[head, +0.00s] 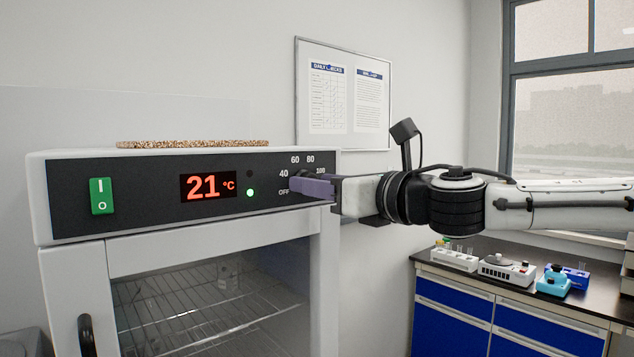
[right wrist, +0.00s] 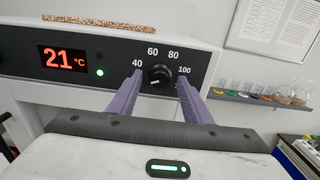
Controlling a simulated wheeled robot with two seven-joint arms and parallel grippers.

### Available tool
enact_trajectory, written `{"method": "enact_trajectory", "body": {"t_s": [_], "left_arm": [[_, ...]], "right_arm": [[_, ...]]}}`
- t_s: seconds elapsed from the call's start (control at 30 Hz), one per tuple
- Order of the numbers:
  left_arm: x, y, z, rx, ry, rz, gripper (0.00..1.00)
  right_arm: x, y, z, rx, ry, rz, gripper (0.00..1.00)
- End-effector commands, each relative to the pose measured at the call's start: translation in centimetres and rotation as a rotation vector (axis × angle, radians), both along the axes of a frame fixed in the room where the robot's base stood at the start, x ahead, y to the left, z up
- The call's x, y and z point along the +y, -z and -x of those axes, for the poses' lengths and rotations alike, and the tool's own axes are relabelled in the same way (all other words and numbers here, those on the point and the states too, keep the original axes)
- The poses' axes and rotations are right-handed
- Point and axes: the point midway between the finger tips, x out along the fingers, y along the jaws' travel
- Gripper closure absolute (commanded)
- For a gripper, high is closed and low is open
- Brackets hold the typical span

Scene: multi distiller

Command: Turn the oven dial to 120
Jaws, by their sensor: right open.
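The oven (head: 75,210) has a black control panel with a red display (head: 208,186) reading 21 °C. Its round black dial (right wrist: 160,76) shows in the right wrist view, with a white mark pointing to the lower left. The labels 40, 60, 80 and 100 are visible around it; no 120 label can be seen. My right gripper (right wrist: 160,80) is open, with one purple finger on each side of the dial. I cannot tell whether the fingers touch it. In the head view this gripper (head: 296,186) covers most of the dial. My left gripper is not in view.
A green power switch (head: 101,196) and a lit green lamp (head: 250,192) are on the panel. A rough brown slab (head: 192,144) lies on the oven top. A bench (head: 500,270) with several small instruments stands at the right. A notice board (head: 343,95) hangs behind.

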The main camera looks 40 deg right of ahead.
Motion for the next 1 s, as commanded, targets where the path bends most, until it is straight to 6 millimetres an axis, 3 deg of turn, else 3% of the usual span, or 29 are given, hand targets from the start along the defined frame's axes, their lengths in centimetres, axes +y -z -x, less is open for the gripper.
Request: {"method": "enact_trajectory", "body": {"t_s": [0.47,0.7,1.0], "left_arm": [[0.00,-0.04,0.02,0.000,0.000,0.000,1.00],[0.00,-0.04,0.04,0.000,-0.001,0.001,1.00],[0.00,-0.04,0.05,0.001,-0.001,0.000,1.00]], "right_arm": [[0.09,0.00,-0.82,-0.001,-0.001,-0.001,0.55],[0.10,0.01,-0.80,0.000,-0.001,-0.001,0.94],[0.10,0.01,-0.80,0.003,-0.001,-0.033,0.94]]}}
